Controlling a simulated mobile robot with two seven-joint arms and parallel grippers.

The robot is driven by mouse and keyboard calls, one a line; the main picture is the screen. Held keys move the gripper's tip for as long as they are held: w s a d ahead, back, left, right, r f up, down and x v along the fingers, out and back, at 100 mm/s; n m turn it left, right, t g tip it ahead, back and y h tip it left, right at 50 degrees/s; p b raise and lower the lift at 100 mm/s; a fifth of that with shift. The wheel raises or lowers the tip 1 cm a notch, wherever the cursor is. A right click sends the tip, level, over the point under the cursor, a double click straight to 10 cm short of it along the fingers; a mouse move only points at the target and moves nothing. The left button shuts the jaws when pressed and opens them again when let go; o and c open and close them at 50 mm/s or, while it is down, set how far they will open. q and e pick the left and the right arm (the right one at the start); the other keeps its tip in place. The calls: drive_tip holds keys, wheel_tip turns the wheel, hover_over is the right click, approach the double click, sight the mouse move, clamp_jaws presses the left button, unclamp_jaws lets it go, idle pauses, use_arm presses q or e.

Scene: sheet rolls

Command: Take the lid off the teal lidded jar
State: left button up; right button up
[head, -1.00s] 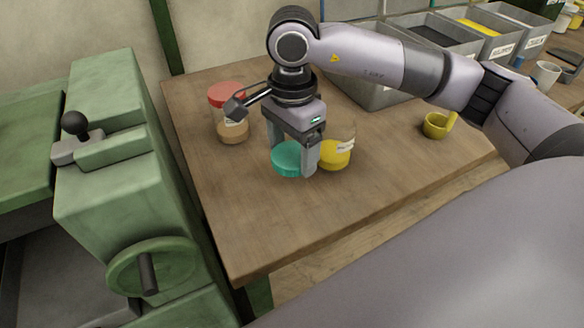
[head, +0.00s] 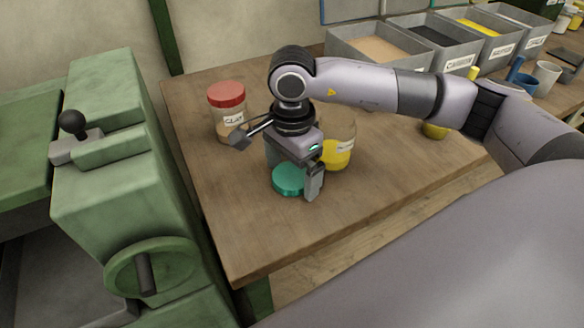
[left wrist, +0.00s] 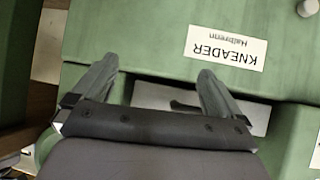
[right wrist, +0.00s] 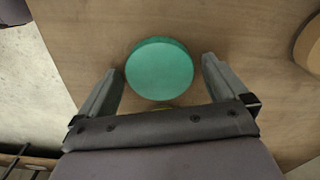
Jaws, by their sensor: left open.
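The teal lid (head: 288,180) appears to lie flat on the wooden table, and no jar body shows under it. A clear glass jar with yellow contents (head: 338,155) and no visible lid stands behind it to the right, partly hidden by my right arm. My right gripper (head: 297,178) points down at the teal lid. In the right wrist view the teal lid (right wrist: 160,69) is between and just beyond the two fingertips, with a small gap on each side. My left gripper (left wrist: 158,82) is open and empty, above the green kneader, away from the jars.
A red-lidded clay jar (head: 227,110) stands at the back left. The green kneader (head: 120,180) borders the table on the left. Grey bins (head: 440,60) stand at the back right. The front of the table is clear.

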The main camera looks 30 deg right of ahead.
sight(292, 175)
drive_tip(key=shift+r, duration=0.25)
wheel_tip(292, 175, up, 12)
drive_tip(key=shift+p, duration=0.3)
